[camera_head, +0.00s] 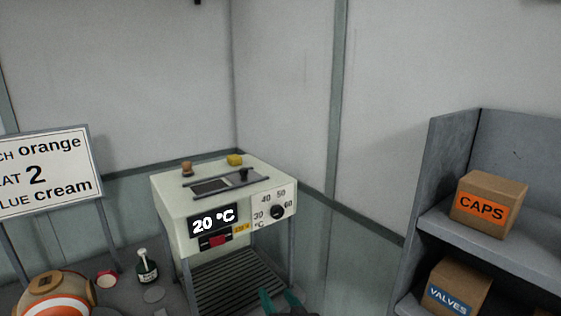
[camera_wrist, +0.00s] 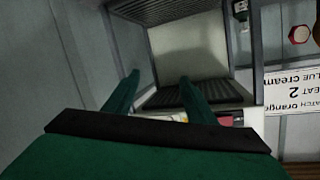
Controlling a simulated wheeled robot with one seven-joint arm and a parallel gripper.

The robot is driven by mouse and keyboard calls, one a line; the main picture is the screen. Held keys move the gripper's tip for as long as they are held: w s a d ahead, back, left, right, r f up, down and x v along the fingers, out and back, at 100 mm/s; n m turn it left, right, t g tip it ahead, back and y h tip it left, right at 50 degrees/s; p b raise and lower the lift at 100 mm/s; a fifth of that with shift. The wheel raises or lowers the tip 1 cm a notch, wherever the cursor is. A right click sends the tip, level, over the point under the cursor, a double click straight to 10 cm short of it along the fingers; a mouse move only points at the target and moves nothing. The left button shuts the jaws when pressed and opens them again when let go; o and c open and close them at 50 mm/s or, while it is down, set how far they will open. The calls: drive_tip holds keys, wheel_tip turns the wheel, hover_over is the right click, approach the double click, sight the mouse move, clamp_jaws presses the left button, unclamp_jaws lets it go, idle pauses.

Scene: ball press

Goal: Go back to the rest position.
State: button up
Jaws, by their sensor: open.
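My gripper (camera_head: 281,301) shows as two green fingertips at the bottom of the head view, just in front of the machine's lower right. In the wrist view my gripper (camera_wrist: 160,84) has its two green fingers spread apart with nothing between them. The cream press machine (camera_head: 170,208) stands in the corner, with a display reading 20 °C, a red part on its front, and a dial marked 30 to 60. A slatted shelf (camera_head: 235,283) lies under it. The wrist view shows the slatted shelf too (camera_wrist: 165,12), upside down.
A grey shelf unit (camera_head: 437,180) at the right holds a CAPS box (camera_head: 487,207) and a VALVES box (camera_head: 457,287). Walls close the corner.

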drive_tip(key=s+f+m+h, duration=0.3)
drive_tip(key=s+f+h, duration=0.2)
drive_tip(key=s+f, duration=1.55)
drive_tip(key=s+r+n, duration=0.1)
drive_tip(key=s+r, duration=0.1)
drive_tip(key=s, duration=1.1)
drive_tip(key=s+r+n+t, duration=0.1)
drive_tip(key=s+r+n, duration=0.1)
drive_tip(key=s, duration=1.1)
drive_tip(key=shift+d+r+h, duration=0.3)
drive_tip(key=shift+d+r, duration=0.05)
drive_tip(key=shift+r, duration=0.3)
